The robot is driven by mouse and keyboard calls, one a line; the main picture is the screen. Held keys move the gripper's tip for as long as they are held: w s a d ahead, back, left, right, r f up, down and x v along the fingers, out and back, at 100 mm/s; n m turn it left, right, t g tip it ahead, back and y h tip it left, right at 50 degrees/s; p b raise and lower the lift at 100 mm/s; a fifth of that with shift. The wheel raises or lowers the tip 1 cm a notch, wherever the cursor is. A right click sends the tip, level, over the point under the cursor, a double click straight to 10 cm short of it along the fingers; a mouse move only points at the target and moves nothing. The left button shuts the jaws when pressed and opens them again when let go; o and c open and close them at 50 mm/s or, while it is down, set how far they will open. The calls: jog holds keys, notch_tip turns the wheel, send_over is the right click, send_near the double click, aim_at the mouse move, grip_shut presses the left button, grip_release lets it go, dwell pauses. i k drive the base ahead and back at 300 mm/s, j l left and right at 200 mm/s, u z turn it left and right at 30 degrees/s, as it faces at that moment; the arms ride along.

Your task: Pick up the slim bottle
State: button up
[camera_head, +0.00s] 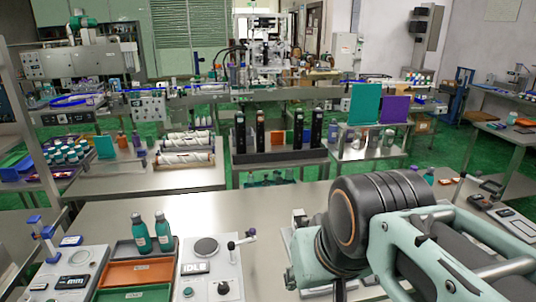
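Two slim teal bottles with dark caps and pale labels stand upright side by side at the back of a tray on the near table. One is the left bottle (140,236), the other the right bottle (163,233). They look alike, and I cannot tell which one the task names. My arm fills the lower right of the view, well to the right of both bottles. The fingers of my gripper do not show, so I cannot see whether it is open or shut. Nothing touches the bottles from above.
The bottles' grey tray section (126,252) adjoins an orange tray (135,274). A pale device marked IDLE (207,268) with a side lever (240,241) stands to the right, another device (68,281) to the left. The steel tabletop (250,212) behind is clear.

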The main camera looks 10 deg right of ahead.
aim_at(429, 176)
jog(key=i+l+z, duration=0.35)
jog(key=l, duration=0.25)
jog(key=i+l+z, duration=0.3)
jog(key=l, duration=0.3)
jog(key=i+l+z, duration=0.35)
jog(key=l, duration=0.15)
